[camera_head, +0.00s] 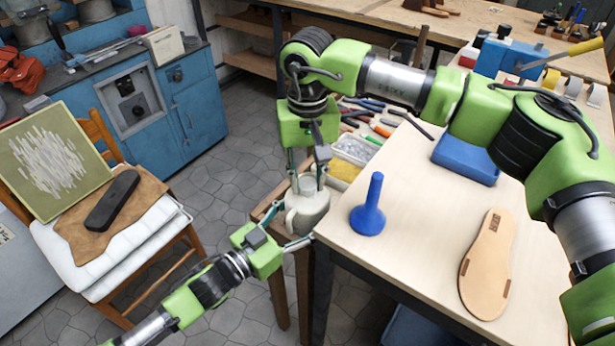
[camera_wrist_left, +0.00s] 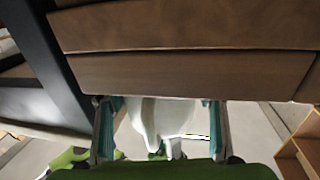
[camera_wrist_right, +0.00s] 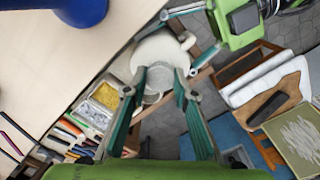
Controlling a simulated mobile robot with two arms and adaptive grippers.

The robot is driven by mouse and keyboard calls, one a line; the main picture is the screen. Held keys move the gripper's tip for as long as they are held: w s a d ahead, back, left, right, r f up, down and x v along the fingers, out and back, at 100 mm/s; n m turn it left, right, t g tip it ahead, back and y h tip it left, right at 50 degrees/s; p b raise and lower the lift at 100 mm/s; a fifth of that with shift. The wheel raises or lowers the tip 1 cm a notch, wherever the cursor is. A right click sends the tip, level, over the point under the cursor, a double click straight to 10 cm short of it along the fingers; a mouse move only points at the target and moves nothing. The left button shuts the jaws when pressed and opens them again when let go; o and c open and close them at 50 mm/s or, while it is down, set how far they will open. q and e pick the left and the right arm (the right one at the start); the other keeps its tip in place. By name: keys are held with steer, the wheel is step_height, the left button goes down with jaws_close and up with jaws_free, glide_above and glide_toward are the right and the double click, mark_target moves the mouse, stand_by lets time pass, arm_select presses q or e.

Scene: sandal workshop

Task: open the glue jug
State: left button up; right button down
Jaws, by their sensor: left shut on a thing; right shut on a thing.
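The glue jug (camera_head: 308,208) is off-white, with a rounded body and a handle at its left. It is roughly upright off the table's left edge, between both my grippers. My left gripper (camera_head: 294,222) comes from the lower left and is shut around the jug's body. In the left wrist view the jug (camera_wrist_left: 168,116) shows between its fingers. My right gripper (camera_head: 308,178) points down from above, shut on the jug's top, apparently the lid (camera_wrist_right: 156,84). In the right wrist view the fingers hide part of the top, and I cannot tell whether the lid is loose.
The pale worktable (camera_head: 410,240) carries a blue funnel-like tool (camera_head: 369,212), a sandal sole (camera_head: 488,265), a blue tray (camera_head: 466,160) and several hand tools. A wooden chair (camera_head: 97,130) with a cushion stands left.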

mark_target(308, 183)
steer(key=shift+r, duration=0.1)
steer(key=shift+r, duration=1)
steer(key=shift+r, duration=2.05)
arm_select(q)
steer(key=o, duration=2.3)
arm_select(e)
steer(key=shift+f, duration=0.1)
steer(key=shift+a, duration=0.1)
arm_select(q)
steer(key=shift+s+a, duration=0.2)
steer(key=shift+s, duration=0.05)
steer(key=v, duration=1.1)
steer(key=shift+a, duration=0.3)
